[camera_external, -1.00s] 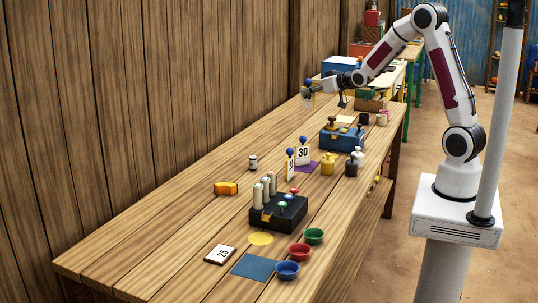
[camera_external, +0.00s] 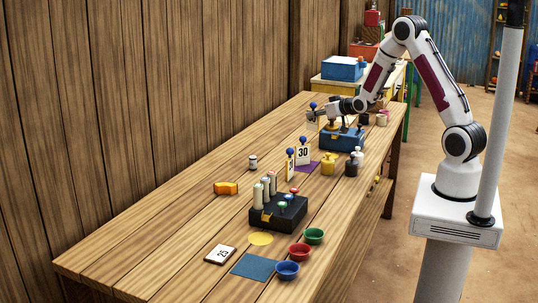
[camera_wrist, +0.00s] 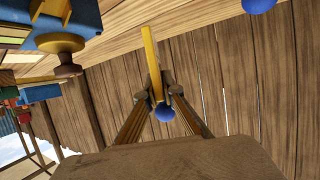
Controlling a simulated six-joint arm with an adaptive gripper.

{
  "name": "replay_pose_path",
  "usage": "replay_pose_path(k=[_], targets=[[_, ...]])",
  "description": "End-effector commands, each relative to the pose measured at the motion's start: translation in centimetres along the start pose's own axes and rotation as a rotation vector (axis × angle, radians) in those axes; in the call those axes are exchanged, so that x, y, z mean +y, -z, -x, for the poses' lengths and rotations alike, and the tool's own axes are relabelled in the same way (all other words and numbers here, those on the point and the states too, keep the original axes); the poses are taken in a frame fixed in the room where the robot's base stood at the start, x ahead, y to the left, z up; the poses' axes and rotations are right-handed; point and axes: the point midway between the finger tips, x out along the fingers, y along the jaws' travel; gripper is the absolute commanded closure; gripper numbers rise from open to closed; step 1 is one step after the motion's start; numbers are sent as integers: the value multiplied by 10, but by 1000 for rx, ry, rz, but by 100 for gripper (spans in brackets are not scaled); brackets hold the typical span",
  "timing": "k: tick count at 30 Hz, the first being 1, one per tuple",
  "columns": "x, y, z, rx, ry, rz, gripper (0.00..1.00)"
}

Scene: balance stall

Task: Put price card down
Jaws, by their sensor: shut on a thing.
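My gripper (camera_external: 315,114) is shut on a price card, which hangs in the air above the table beside the blue box. Its blue knob (camera_external: 313,105) shows at the fingertips; the card's face is mostly hidden in the external view. In the wrist view the knob (camera_wrist: 165,113) sits between my fingers (camera_wrist: 162,97), and the card (camera_wrist: 150,58) shows edge-on as a yellow strip. Another price card (camera_external: 303,157), marked 30, stands upright with a blue knob by a purple mat (camera_external: 312,168). A second upright card (camera_external: 290,170) stands just in front of it.
A blue box (camera_external: 342,139) stands just right of my gripper. Yellow and dark weights (camera_external: 328,164) stand nearby. A black block with candle-like posts (camera_external: 278,213), bowls (camera_external: 300,252) and a flat card marked 25 (camera_external: 220,254) are nearer.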

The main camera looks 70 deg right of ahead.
Motion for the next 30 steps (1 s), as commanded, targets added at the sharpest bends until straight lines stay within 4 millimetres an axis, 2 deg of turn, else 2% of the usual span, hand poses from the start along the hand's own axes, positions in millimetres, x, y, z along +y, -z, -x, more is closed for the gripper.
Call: replay_pose_path(k=[17, 30], targets=[[0, -7, -3, 0, 0, 0, 100], [0, -49, -20, -1, 0, 0, 100]])
